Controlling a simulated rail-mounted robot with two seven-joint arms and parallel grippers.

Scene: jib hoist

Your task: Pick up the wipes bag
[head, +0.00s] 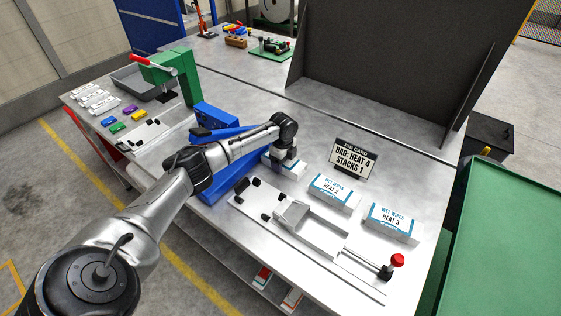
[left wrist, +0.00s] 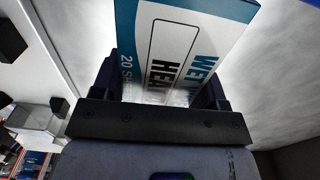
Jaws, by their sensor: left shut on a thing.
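My left gripper (head: 283,155) is shut on a white and blue wipes bag (head: 291,171) at the left end of a row of bags on the steel bench. In the left wrist view the bag (left wrist: 190,42) sits between my fingers, with its print partly cut off, so its heat number cannot be read. I cannot tell whether it still touches the bench. Two more wipes bags, HEAT 2 (head: 333,191) and HEAT 3 (head: 391,222), lie to its right. The job card (head: 353,159) reads "BAG: HEAT 4, STACKS 1". My right gripper is not in view.
A metal fixture with an open tray (head: 322,232) and a red-knobbed lever (head: 397,261) lies in front of the bags. A blue block (head: 228,184) stands left, partly behind my arm. A green press (head: 178,77) is farther left. A dark panel (head: 395,60) stands behind.

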